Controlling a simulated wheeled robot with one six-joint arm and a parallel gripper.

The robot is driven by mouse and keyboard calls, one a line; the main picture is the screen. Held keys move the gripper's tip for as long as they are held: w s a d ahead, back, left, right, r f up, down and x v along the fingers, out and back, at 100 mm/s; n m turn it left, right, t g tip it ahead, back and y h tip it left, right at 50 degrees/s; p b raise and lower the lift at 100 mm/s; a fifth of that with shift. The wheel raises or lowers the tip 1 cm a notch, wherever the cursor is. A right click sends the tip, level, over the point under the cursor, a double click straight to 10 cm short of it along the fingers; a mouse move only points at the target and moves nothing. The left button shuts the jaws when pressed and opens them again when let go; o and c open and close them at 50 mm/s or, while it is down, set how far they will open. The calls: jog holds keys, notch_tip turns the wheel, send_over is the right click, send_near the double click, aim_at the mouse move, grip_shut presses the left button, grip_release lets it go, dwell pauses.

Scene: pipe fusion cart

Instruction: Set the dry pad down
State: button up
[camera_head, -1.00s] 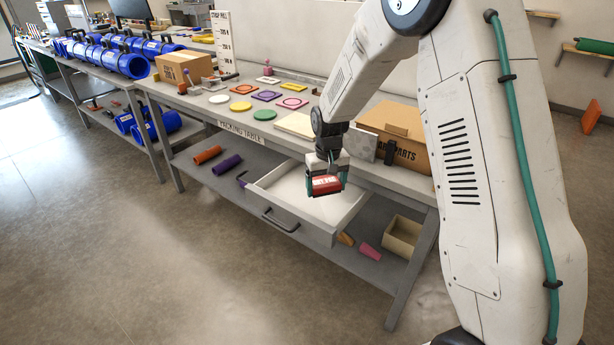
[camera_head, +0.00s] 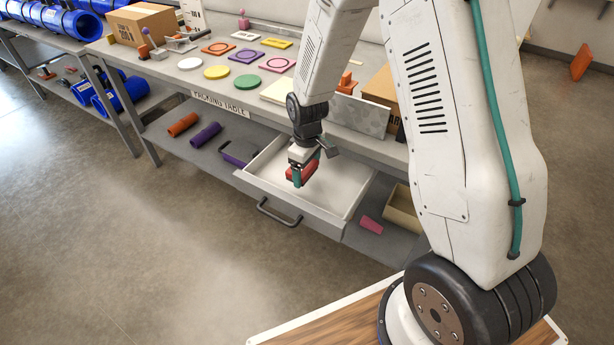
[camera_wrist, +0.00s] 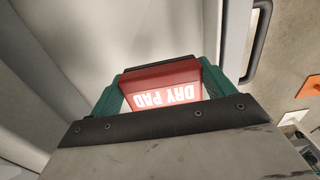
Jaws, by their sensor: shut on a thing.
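The dry pad (camera_wrist: 168,88) is a red block with white "DRY PAD" lettering, upside down in the wrist view. My gripper (camera_head: 303,172) is shut on it, with a green finger on each side. In the head view the dry pad (camera_head: 308,172) hangs over the open drawer (camera_head: 338,192) of the packing table. Whether it touches the drawer floor is hard to tell. The drawer looks empty and white inside, and its dark handle (camera_head: 277,213) also shows in the wrist view (camera_wrist: 258,45).
The packing table top (camera_head: 170,72) holds coloured discs and square plates, a cardboard box (camera_head: 143,24) and a grey speckled panel (camera_head: 360,115). Orange and purple cylinders (camera_head: 205,135) lie on the shelf below. A beige bin (camera_head: 403,212) stands right of the drawer.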

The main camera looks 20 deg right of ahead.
aim_at(308, 167)
jog(key=shift+d+f, duration=0.1)
jog(key=shift+f, duration=2.8)
jog(key=shift+f, duration=0.15)
jog(key=o, duration=1)
jog(key=shift+c, duration=0.2)
notch_tip(308, 167, up, 11)
jog(key=shift+r, duration=0.1)
jog(key=shift+s+r, duration=0.1)
jog(key=shift+r, duration=0.8)
jog(key=s+d+r+m, duration=0.1)
jog(key=s+r+m, duration=0.1)
jog(key=s+r, duration=0.55)
jog(key=s+r+m, duration=0.2)
jog(key=s+r, duration=0.3)
jog(key=r, duration=0.5)
jog(key=s+r+m, duration=0.1)
jog(key=s+r, duration=0.2)
jog(key=s, duration=0.5)
jog(key=s+d+r+m+t, duration=0.1)
jog(key=s+r+m, duration=0.1)
jog(key=s, duration=0.6)
jog(key=shift+s+r, duration=0.3)
jog(key=shift+r, duration=0.45)
